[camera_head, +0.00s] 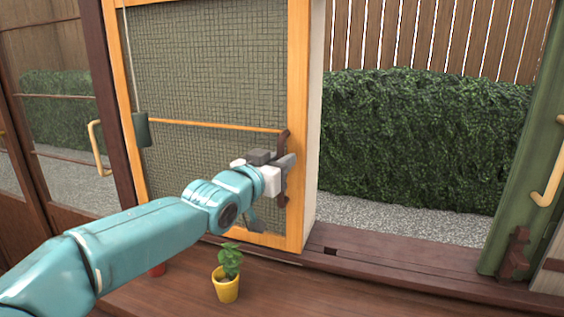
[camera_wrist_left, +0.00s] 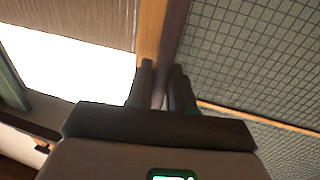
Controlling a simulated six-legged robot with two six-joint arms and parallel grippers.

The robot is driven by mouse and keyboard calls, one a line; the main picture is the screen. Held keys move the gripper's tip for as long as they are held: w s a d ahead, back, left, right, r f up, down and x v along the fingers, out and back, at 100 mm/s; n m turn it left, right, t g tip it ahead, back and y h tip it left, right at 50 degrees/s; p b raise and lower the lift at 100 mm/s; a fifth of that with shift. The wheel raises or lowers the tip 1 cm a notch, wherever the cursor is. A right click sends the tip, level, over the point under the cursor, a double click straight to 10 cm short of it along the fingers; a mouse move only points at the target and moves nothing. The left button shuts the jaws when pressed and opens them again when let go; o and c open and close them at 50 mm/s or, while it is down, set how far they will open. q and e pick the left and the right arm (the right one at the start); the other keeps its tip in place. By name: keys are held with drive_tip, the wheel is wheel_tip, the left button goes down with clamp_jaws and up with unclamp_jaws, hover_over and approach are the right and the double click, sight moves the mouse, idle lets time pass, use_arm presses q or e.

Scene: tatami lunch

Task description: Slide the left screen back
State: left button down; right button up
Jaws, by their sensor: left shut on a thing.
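The left screen (camera_head: 210,75) is a light wooden frame with a grey-green mesh panel and one thin crossbar. It stands upright in its track, and the mesh also shows in the left wrist view (camera_wrist_left: 255,50). A dark brown upright handle (camera_head: 284,136) sits on its right stile. My left gripper (camera_head: 284,172) reaches in from the left and is shut on this handle, hiding its middle. In the left wrist view the two dark fingers (camera_wrist_left: 163,78) close around the dark bar. My right gripper is not in view.
Right of the screen is an opening onto a hedge (camera_head: 410,140) and gravel. A green post (camera_head: 520,150) with a pale handle (camera_head: 548,185) bounds it. A yellow pot (camera_head: 227,288) with a plant stands on the wooden floor below my left arm. The sill track (camera_head: 400,262) runs along the bottom.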

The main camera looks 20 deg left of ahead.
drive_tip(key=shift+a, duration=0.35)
use_arm(q)
drive_tip(key=shift+d, duration=0.1)
drive_tip(key=c, duration=1.2)
unclamp_jaws()
drive_tip(key=shift+o, duration=0.2)
drive_tip(key=shift+d, duration=0.1)
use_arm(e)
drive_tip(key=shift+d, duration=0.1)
use_arm(q)
drive_tip(key=b+v, duration=0.1)
drive_tip(key=v, duration=1.5)
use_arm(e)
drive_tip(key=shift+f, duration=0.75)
use_arm(q)
drive_tip(key=shift+s, duration=0.15)
